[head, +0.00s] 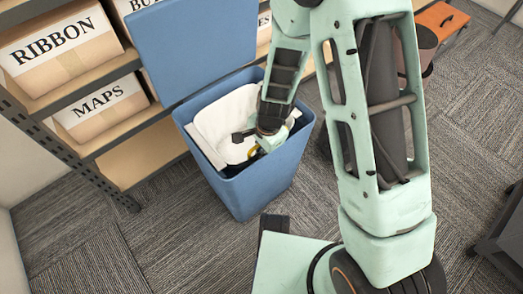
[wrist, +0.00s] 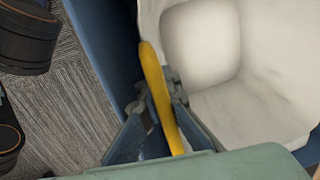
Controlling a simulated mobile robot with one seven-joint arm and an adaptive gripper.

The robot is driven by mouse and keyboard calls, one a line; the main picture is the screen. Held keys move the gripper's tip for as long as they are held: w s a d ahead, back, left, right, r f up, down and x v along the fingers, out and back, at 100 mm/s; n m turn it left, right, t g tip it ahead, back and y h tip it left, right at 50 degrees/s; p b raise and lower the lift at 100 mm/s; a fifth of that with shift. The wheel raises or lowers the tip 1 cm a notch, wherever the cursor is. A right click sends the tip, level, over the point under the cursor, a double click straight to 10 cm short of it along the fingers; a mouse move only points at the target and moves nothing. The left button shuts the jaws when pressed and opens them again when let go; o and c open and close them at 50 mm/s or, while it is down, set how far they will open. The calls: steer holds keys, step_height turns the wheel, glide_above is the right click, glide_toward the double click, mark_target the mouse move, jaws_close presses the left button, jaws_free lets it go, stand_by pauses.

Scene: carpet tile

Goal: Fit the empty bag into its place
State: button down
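The empty white bag (head: 226,118) sits inside an open blue bin (head: 252,192), its mouth spread and its hollow inside showing. In the wrist view the bag (wrist: 265,100) fills the right side. A yellow handle-like strip (wrist: 158,95) runs between the fingers of my gripper (wrist: 160,95), which looks shut on it at the bag's near edge. In the head view my gripper (head: 258,143) reaches into the bin opening near its right front side. The bag's underside and the strip's lower end are hidden.
The bin's blue lid (head: 195,48) stands raised at the back. A shelf with boxes marked RIBBON (head: 62,50) and MAPS (head: 100,104) is behind and left. An orange thing (head: 440,22) is at the upper right. Carpet at the lower left is clear.

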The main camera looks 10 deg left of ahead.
steer(key=shift+f+b, duration=0.5)
steer(key=shift+f, duration=0.25)
steer(key=c, duration=2.1)
jaws_free()
steer(key=shift+s+f, duration=0.1)
steer(key=shift+s, duration=0.05)
steer(key=shift+d, duration=0.2)
step_height(320, 180, up, 7)
steer(key=shift+s+d+r, duration=0.1)
steer(key=shift+s+r, duration=0.05)
steer(key=shift+r, duration=0.5)
steer(key=shift+r, duration=0.15)
